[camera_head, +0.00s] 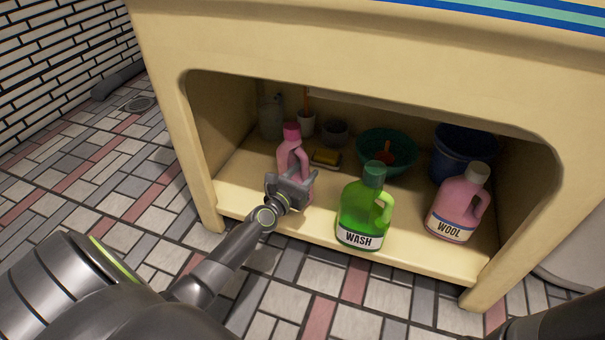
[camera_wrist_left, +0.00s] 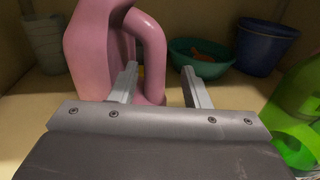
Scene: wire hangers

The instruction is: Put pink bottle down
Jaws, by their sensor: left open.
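A pink bottle (camera_head: 290,157) with a bright pink cap stands upright on the cabinet shelf, at the left of the opening. My left gripper (camera_head: 291,181) is at its front, open, and hides its lower part. In the left wrist view, the pink bottle (camera_wrist_left: 95,48) is at the left, its cap out of frame. Its handle shows beyond and between the open fingers (camera_wrist_left: 160,85); I cannot tell whether they touch it. A second pink bottle (camera_head: 457,207), labelled WOOL, with a beige cap, stands upright at the right. My right gripper is not in view.
A green WASH bottle (camera_head: 361,210) stands at the shelf's front edge, right of my left gripper. Behind are a teal basin (camera_head: 402,143), a blue bucket (camera_head: 460,150), a yellow sponge (camera_head: 325,157) and a cup (camera_head: 306,122). The cabinet walls (camera_head: 195,150) frame the opening.

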